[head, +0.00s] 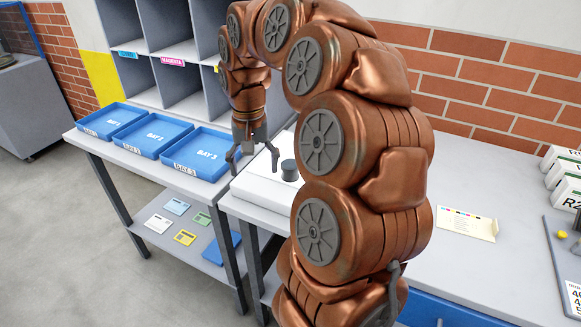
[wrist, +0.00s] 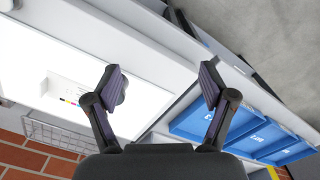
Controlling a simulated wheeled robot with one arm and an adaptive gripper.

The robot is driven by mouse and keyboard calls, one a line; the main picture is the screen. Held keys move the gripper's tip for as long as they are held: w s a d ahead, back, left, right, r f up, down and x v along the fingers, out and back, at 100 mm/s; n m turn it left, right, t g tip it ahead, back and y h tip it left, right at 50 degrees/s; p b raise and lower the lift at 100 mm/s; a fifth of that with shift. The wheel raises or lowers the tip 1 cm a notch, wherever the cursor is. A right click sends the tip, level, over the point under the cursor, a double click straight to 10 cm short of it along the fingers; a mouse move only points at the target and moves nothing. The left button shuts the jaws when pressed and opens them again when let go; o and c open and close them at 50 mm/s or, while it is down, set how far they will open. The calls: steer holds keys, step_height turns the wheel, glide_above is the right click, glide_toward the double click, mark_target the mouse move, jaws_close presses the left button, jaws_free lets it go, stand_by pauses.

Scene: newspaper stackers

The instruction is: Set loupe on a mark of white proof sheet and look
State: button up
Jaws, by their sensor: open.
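The loupe is a short dark cylinder (head: 289,170) standing on the white raised panel (head: 262,188). In the wrist view a dark rounded part of it (wrist: 123,90) shows behind the left finger. My gripper (head: 254,165) is open and empty just left of the loupe; the wrist view shows its fingers (wrist: 162,78) well apart with nothing between them. A pale sheet with small coloured marks (wrist: 68,90) lies on the bright white surface in the wrist view. I cannot tell for sure that it is the proof sheet. My arm hides much of the panel in the head view.
Blue bay trays (head: 202,153) stand left of the panel, below grey pigeonholes (head: 176,43). A cream card with colour patches (head: 465,223) lies on the right bench. White boxes (head: 563,180) stand at far right. A wire basket (wrist: 55,132) sits near the brick wall.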

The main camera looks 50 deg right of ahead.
mark_target(290, 163)
steer(key=d+m, duration=0.1)
steer(key=d, duration=0.3)
steer(key=d+m, duration=0.1)
steer(key=d, duration=0.3)
steer(key=w+d+m, duration=0.1)
steer(key=d, duration=0.3)
steer(key=shift+f+m+p, duration=0.2)
steer(key=shift+m+p, duration=0.15)
steer(key=shift+m, duration=0.05)
steer(key=shift+d+f, duration=0.15)
steer(key=shift+f, duration=0.25)
steer(key=shift+d+f+p, duration=0.2)
steer(key=shift+f+p, duration=0.55)
steer(key=shift+f, duration=1)
steer(key=shift+d+f+p, duration=0.15)
steer(key=shift+f+p, duration=0.55)
steer(key=shift+f, duration=1.05)
steer(key=c, duration=1.4)
steer(key=shift+r, duration=0.15)
